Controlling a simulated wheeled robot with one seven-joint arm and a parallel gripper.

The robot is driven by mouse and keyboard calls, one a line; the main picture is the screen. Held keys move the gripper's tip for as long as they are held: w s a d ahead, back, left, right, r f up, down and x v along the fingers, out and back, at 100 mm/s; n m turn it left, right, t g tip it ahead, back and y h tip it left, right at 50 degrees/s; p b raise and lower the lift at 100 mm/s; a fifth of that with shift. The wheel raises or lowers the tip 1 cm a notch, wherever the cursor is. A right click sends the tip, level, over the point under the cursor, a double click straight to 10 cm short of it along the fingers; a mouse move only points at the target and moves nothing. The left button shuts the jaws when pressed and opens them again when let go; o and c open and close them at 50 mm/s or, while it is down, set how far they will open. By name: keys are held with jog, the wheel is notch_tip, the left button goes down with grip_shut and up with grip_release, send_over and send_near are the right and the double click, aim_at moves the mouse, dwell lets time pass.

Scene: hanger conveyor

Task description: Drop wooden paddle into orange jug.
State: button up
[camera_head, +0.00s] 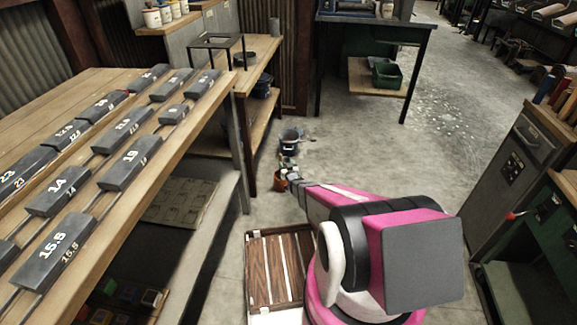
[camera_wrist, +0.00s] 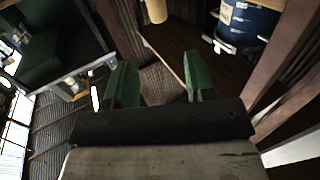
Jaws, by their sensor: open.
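My gripper (camera_wrist: 157,62) is open in the wrist view, its two green fingers apart with nothing visible held between them. In the head view my pink arm reaches forward over the floor, and its far end is small and hard to make out. I cannot pick out the wooden paddle for certain in either view. A pale tan rounded piece (camera_wrist: 155,10) shows beyond the fingers in the wrist view; I cannot tell what it is.
A wooden bench (camera_head: 100,82) with numbered grey weights is at left. A slatted wooden crate (camera_head: 270,268) lies near my base. A blue container (camera_wrist: 247,22) shows in the wrist view. Floor is clear at centre right.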

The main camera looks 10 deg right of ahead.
jog(key=s+d+r+m+g+h, duration=0.25)
jog(key=s+r+g, duration=0.55)
jog(key=r, duration=0.4)
jog(key=s+r+g, duration=0.5)
jog(key=s+r, duration=0.3)
jog(key=s, duration=0.6)
jog(key=s+a+r+g, duration=0.1)
jog(key=s+r+g, duration=0.3)
jog(key=s+r, duration=0.4)
jog(key=s, duration=0.6)
jog(key=shift+s+r+n+g, duration=0.15)
jog(key=shift+s+n+g, duration=0.2)
jog(key=shift+g, duration=0.05)
